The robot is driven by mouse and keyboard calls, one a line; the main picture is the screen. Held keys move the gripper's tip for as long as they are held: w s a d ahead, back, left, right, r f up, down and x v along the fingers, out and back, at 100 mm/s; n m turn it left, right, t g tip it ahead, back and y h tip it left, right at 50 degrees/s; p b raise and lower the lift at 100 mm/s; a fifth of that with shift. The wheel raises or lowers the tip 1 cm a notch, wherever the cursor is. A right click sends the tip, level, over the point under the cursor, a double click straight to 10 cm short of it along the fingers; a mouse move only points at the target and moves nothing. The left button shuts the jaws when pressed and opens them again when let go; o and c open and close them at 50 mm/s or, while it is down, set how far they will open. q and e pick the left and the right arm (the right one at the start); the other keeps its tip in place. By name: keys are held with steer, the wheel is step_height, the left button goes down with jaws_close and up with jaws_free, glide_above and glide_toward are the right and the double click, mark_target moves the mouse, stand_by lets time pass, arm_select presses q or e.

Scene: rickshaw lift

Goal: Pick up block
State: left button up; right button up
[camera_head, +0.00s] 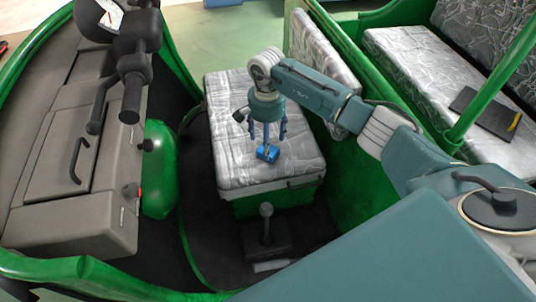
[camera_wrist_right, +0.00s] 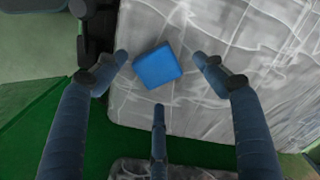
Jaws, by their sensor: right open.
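A small blue block (camera_head: 267,153) lies on the patterned silver-grey seat (camera_head: 230,110) of the green rickshaw. My right gripper (camera_head: 267,138) hangs pointing down over the seat, its fingers around or just above the block. In the right wrist view the block (camera_wrist_right: 158,67) sits between the spread fingers of the right gripper (camera_wrist_right: 160,75), with a gap on each side. The gripper is open and holds nothing. My left gripper is not in view.
A seat backrest (camera_head: 322,55) stands just behind the seat. A black lever (camera_head: 266,222) rises from the floor in front of it. Handlebars (camera_head: 130,70) and a grey dashboard (camera_head: 75,165) are at the left. A rear bench (camera_head: 430,75) bears a dark flat object (camera_head: 487,112).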

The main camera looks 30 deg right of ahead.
steer(key=f, duration=0.1)
steer(key=f+b, duration=0.1)
steer(key=f, duration=0.1)
steer(key=shift+s+d+f, duration=0.1)
steer(key=shift+s+f, duration=0.05)
steer(key=shift+s, duration=0.1)
steer(key=shift+f+b, duration=0.3)
steer(key=shift+w, duration=0.15)
steer(key=shift+r, duration=0.1)
steer(key=shift+c, duration=1.1)
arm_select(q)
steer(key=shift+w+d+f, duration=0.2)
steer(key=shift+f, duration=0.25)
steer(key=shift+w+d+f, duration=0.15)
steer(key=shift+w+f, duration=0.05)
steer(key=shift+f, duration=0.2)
arm_select(e)
steer(key=c, duration=1.1)
steer(key=shift+r, duration=0.1)
steer(key=shift+c, duration=0.2)
arm_select(q)
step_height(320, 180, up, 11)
steer(key=p, duration=1.1)
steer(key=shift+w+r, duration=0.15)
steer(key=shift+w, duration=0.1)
arm_select(e)
step_height(320, 180, up, 20)
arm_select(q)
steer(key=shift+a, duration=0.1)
